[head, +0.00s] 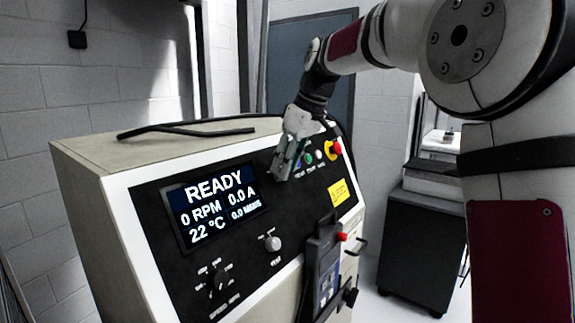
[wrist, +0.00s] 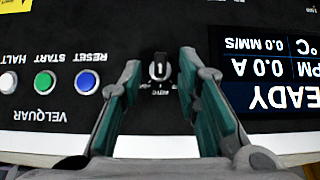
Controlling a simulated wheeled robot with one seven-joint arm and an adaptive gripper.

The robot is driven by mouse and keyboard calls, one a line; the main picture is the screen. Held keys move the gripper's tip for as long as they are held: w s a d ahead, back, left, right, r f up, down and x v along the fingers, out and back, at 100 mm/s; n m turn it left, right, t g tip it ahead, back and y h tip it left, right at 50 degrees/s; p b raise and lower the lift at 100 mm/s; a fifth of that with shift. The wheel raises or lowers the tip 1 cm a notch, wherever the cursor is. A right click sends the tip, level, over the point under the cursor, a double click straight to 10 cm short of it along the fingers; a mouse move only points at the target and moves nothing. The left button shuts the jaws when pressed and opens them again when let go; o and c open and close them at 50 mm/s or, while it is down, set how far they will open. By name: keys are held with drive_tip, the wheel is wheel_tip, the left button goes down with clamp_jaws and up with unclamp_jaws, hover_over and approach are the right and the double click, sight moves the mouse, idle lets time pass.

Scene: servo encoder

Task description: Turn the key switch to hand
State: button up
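The key switch (wrist: 159,70) is a small round silver lock with a dark slot-like centre, on the black panel face. Small lettering sits around it, upside down in the wrist view and too small to read surely. My gripper (wrist: 160,62) is open, with one green-padded finger on each side of the switch in the picture. A gap shows between each finger and the switch, and I cannot tell how far the tips are from the panel. In the head view my gripper (head: 281,172) is close to the panel, right of the display, and hides the switch.
The lit display (head: 214,202) reads READY. Blue, green and white buttons (wrist: 43,82) sit beside the switch. A red emergency stop (head: 335,148), a silver knob (head: 272,243), a speed dial (head: 219,285) and a hanging handheld unit (head: 325,270) also stand out from the panel.

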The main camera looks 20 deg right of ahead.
drive_tip(key=shift+w+a+f, duration=0.1)
drive_tip(key=shift+f, duration=0.25)
drive_tip(key=shift+c, duration=0.2)
clamp_jaws()
drive_tip(key=m+y, duration=0.1)
drive_tip(key=m+g+y+p, duration=0.1)
drive_tip(key=m+y, duration=0.1)
drive_tip(key=shift+w+d+g, duration=0.25)
drive_tip(key=shift+d+g, duration=0.05)
drive_tip(key=shift+d, duration=0.1)
drive_tip(key=shift+d+f+m+g+y, duration=0.1)
drive_tip(key=shift+d+m+g+y, duration=0.05)
drive_tip(key=shift+m+y, duration=0.5)
drive_tip(key=shift+d+f+m+g+y, duration=0.1)
drive_tip(key=shift+m+g+y, duration=0.05)
drive_tip(key=shift+m+y, duration=0.5)
drive_tip(key=shift+w, duration=0.1)
